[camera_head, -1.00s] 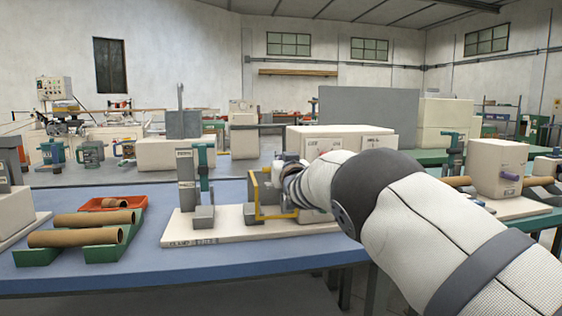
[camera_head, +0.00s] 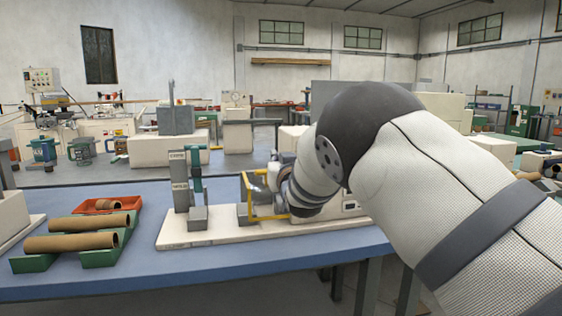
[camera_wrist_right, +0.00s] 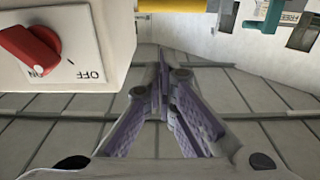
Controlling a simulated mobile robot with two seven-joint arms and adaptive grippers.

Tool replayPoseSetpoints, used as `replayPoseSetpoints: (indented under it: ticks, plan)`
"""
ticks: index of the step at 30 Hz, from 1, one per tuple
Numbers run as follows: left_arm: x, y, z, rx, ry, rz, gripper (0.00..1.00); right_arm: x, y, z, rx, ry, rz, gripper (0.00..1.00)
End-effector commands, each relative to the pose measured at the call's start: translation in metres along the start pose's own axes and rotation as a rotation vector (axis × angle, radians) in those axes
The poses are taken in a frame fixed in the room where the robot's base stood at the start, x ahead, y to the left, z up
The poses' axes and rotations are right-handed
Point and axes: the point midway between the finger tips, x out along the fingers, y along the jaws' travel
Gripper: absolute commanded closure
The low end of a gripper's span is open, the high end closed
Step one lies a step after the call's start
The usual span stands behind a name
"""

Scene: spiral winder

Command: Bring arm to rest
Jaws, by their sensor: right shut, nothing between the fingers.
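My right arm (camera_head: 400,150) comes in from the lower right of the head view, its dark joint raised and its wrist in front of the winder on the blue table. Its fingertips cannot be made out there. In the right wrist view my right gripper (camera_wrist_right: 163,65) is shut and empty, its purple-padded fingers meeting at the tips. It is beside a white box with a red ON/OFF knob (camera_wrist_right: 30,52), with a visible gap between them. My left gripper is not in view.
The winder's yellow frame (camera_head: 250,196) is close to my right wrist; a yellow bar (camera_wrist_right: 172,5) shows in the wrist view. Cardboard tubes (camera_head: 72,241) lie on green holders at left, near an orange tray (camera_head: 97,209). The blue table's front strip (camera_head: 180,275) is clear.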

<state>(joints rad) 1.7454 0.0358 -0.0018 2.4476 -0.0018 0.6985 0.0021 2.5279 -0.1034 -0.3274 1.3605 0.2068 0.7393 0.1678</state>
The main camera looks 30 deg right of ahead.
Motion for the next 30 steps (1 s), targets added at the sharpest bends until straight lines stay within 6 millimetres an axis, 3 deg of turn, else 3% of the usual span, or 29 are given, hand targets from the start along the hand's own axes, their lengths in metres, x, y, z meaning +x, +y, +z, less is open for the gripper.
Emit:
replayPoseSetpoints:
  ticks: [6, 12, 14, 17, 20, 21, 23, 24, 26, 30]
  plan:
    - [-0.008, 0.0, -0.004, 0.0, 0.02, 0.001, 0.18, -0.032, 0.0, 0.006, -0.001, 0.0, 0.0, 1.0]
    - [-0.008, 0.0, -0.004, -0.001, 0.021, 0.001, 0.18, -0.038, 0.0, 0.012, -0.002, -0.006, 0.0, 1.0]
    - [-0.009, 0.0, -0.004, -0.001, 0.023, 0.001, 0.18, -0.042, 0.002, 0.028, -0.006, -0.039, 0.002, 1.0]
    - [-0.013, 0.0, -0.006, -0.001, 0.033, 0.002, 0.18, -0.065, 0.008, 0.091, -0.027, -0.181, 0.008, 1.0]
    - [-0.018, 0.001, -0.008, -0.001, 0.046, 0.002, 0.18, -0.112, 0.018, 0.177, -0.059, -0.388, 0.012, 1.0]
    - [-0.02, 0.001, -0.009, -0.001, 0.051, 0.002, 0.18, -0.136, 0.021, 0.21, -0.071, -0.473, 0.011, 1.0]
    - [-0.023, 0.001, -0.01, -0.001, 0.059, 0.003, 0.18, -0.176, 0.026, 0.254, -0.09, -0.601, 0.008, 1.0]
    - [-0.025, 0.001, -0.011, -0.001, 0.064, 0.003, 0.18, -0.205, 0.03, 0.282, -0.102, -0.688, 0.005, 1.0]
    - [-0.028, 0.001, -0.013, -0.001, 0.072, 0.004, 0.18, -0.253, 0.035, 0.318, -0.118, -0.819, -0.002, 1.0]
    - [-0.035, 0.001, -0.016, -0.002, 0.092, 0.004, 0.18, -0.379, 0.044, 0.379, -0.15, -1.127, -0.029, 1.0]
